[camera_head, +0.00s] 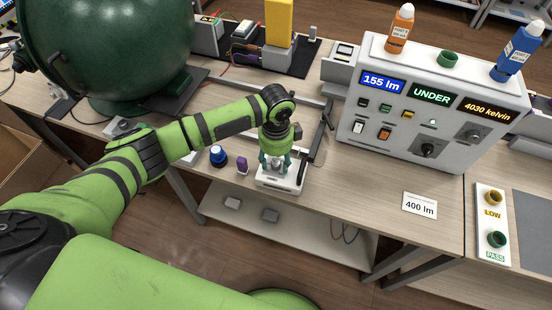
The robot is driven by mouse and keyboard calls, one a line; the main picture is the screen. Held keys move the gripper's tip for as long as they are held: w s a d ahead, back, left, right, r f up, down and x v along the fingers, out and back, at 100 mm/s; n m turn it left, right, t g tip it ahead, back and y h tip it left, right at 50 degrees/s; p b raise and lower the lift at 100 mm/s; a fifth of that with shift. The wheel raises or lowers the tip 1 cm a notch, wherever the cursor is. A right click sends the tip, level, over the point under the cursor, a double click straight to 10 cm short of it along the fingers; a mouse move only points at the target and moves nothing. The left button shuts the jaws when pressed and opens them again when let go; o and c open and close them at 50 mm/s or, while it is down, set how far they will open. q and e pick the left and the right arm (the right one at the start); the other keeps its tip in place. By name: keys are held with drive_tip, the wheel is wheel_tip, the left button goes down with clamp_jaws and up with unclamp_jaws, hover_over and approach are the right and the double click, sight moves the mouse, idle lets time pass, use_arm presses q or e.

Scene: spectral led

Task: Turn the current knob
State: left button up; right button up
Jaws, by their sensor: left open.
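My left arm reaches in from the left, and its gripper (274,166) points down over a small white box (290,187) at the table's front edge. The gripper is open, with its teal fingers low over the box's top. Whether they touch anything there is hidden, and any knob under the fingers cannot be made out. My right gripper is not in view.
A blue-topped button (218,156) and a small purple block (242,166) stand left of the white box. A dark bar stand (318,138) is close on its right. A 400 lm card (420,204) lies before the panel. A large green sphere (110,45) fills the upper left.

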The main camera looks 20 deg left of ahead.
sight(276, 163)
use_arm(q)
wheel_tip(276, 163, up, 12)
idle(0.4)
drive_tip(key=shift+o, duration=0.4)
idle(2.1)
